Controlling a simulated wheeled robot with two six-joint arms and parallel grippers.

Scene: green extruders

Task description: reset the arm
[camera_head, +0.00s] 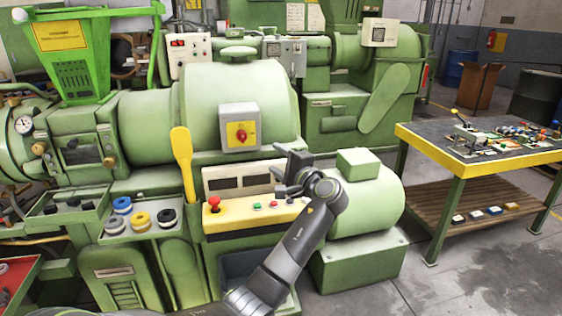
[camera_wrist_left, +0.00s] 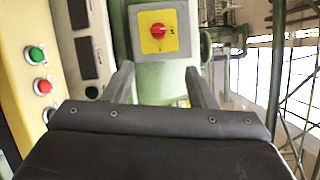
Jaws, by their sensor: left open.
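My left arm (camera_head: 290,255) reaches up from the bottom in front of the green extruder (camera_head: 240,90). My left gripper (camera_head: 281,168) is near the right end of the cream control panel (camera_head: 225,182). In the left wrist view the two fingers of the gripper (camera_wrist_left: 160,85) stand apart with nothing between them. Beyond them is a grey box with a yellow plate and a red rotary switch (camera_wrist_left: 158,31); the head view shows this switch (camera_head: 241,134) up and left of the gripper. My right gripper is in neither view.
The panel carries a red emergency button (camera_head: 214,203) and small green and red buttons (camera_head: 257,206). A yellow paddle (camera_head: 183,160) stands left of it, by trays of coloured rings (camera_head: 122,204). A yellow-edged workbench (camera_head: 450,157) is at right, with clear floor (camera_head: 390,290) before it.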

